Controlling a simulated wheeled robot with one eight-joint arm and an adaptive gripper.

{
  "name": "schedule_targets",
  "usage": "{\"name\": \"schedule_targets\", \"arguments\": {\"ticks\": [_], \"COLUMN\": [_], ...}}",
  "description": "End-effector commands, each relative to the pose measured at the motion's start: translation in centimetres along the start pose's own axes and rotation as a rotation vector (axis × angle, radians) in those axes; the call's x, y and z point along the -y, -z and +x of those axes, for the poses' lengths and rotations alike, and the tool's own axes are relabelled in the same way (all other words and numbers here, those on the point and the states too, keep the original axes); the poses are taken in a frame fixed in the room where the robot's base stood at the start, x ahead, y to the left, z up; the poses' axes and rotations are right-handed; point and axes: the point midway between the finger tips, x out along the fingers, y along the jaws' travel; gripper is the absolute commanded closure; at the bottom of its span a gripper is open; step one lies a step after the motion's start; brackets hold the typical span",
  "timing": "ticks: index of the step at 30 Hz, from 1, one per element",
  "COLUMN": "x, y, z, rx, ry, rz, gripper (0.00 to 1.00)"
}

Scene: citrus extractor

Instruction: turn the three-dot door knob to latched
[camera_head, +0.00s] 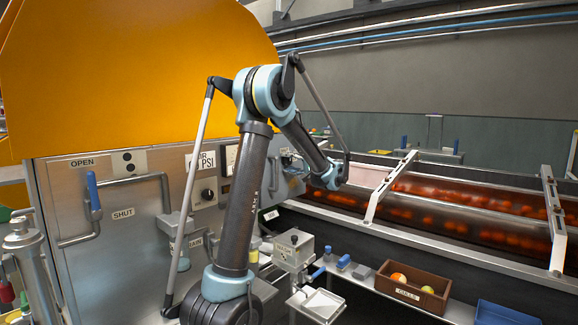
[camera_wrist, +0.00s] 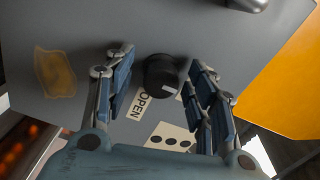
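The black round door knob (camera_wrist: 161,76) sits on a grey panel in the wrist view. A label reading OPEN (camera_wrist: 138,104) is beside it, and a white plate with three black dots (camera_wrist: 170,139) is below it. A small pale patch shows at the knob's lower right, partly hidden by a finger. My gripper (camera_wrist: 161,64) is open, with one finger pair on each side of the knob and a visible gap on both sides. In the head view my gripper (camera_head: 330,176) is at the right end of the steel panel; the three-dot knob cannot be made out there.
The steel front (camera_head: 110,250) carries a blue-handled lever (camera_head: 93,192) between OPEN and SHUT labels, a two-dot plate (camera_head: 128,162) and another black knob (camera_head: 207,194). A roller conveyor with oranges (camera_head: 450,212) runs to the right. A brown CULLS box (camera_head: 412,291) stands on the lower shelf.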

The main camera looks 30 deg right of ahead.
Motion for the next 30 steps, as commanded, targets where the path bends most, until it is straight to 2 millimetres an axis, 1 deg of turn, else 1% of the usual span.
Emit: {"name": "schedule_targets", "arguments": {"ticks": [7, 11, 14, 21, 24, 27, 30], "x": [0.1, 0.1, 0.1, 0.0, 0.0, -0.1, -0.1], "y": [0.1, 0.1, 0.1, 0.1, 0.1, 0.1, 0.1], "z": [-0.2, -1.2, -2.7, -7.3, -9.0, -10.4, -11.2], "rx": [-0.002, -0.003, -0.004, -0.005, -0.004, -0.003, -0.002], "ry": [0.002, 0.002, 0.001, 0.0, 0.0, 0.0, 0.0], "rz": [0.001, 0.001, 0.001, 0.001, 0.001, 0.001, 0.001], "gripper": [0.49, 0.49, 0.49, 0.49, 0.49, 0.49, 0.49]}}
